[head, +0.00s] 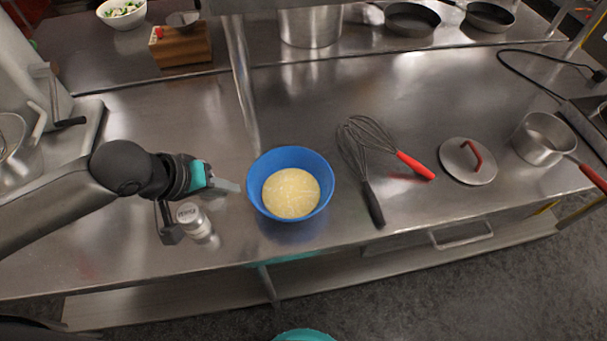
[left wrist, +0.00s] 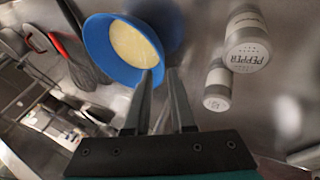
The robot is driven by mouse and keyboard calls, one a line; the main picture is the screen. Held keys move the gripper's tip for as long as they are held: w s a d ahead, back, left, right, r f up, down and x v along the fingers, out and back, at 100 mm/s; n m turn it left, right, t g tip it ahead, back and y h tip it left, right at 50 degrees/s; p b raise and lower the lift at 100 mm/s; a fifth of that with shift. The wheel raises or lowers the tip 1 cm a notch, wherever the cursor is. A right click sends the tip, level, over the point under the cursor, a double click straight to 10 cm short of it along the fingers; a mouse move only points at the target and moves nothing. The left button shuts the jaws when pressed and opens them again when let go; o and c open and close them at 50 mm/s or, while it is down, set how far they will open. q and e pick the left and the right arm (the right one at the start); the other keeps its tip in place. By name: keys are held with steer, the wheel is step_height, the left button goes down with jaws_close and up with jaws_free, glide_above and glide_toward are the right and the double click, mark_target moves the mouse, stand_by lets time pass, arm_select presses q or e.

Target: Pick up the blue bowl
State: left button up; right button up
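The blue bowl (head: 261,203) stands upright on the steel counter in the head view, with a pale yellow content (head: 291,193) inside. It also shows in the left wrist view (left wrist: 97,38), just beyond the fingertips. My left gripper (head: 236,187) is just left of the bowl's rim in the head view. I cannot tell whether a finger touches the rim. My right gripper is not in view.
A pepper shaker (head: 193,219) stands beside my left gripper, with another shaker (left wrist: 217,86) near it. Two whisks (head: 372,205) (head: 415,165) lie right of the bowl, then a lid (head: 467,162) and a saucepan (head: 542,139). The counter behind the bowl is clear.

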arm_select(q)
steer(key=b, duration=0.1)
glide_toward(268, 195)
steer(key=shift+n, duration=0.4)
steer(key=shift+b+x, duration=0.6)
steer(key=shift+x, duration=2.25)
steer(key=shift+s+f, duration=0.1)
steer(key=shift+s, duration=0.1)
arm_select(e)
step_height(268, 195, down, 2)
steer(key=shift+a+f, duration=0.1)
arm_select(q)
jaws_close()
steer(key=shift+w, duration=0.1)
